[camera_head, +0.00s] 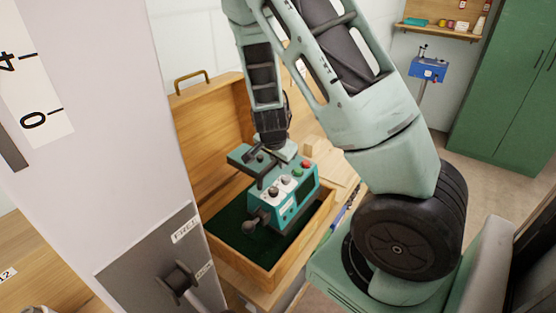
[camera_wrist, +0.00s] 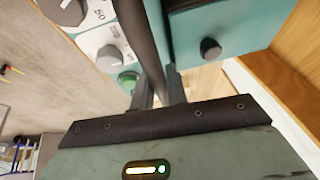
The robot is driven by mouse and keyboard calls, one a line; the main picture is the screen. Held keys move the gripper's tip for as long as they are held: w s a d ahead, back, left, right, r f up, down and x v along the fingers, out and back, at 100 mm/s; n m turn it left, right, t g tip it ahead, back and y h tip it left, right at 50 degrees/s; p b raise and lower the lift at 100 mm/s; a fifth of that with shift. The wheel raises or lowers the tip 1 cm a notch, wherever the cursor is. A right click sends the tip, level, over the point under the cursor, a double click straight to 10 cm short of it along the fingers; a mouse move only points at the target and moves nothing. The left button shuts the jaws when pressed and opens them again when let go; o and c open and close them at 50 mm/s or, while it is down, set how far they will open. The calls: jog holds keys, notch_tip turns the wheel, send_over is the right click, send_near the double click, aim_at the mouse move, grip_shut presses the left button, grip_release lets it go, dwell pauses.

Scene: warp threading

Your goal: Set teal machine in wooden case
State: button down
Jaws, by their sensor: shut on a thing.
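The teal machine (camera_head: 296,203) has a dark carrying bar, white dials, and red and green buttons. It is over the open wooden case (camera_head: 263,277), inside its outline in the head view. The case has a dark green lining, and its lid (camera_head: 212,125) stands open behind. I cannot tell whether the machine touches the lining. My gripper (camera_head: 275,160) is above the machine, and its fingertips are partly hidden. In the wrist view, my gripper (camera_wrist: 159,88) is shut on the dark bar (camera_wrist: 140,40) of the machine, with dials and buttons close by.
A pale panel (camera_head: 105,100) with a scale and a grey plate with a knob fill the left. A wooden bench is under the case, with a blue pen-like item (camera_head: 338,218) beside it. A green cabinet (camera_head: 505,90), a blue device (camera_head: 428,69) on a stand and a wall shelf are further back.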

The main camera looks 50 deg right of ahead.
aim_at(277, 174)
jog(key=shift+f+b, duration=2.5)
jog(key=shift+f, duration=0.35)
jog(key=shift+a+g+p, duration=0.15)
jog(key=shift+g+p, duration=0.25)
jog(key=shift+p, duration=1.15)
jog(key=shift+f, duration=1.25)
dwell(2.3)
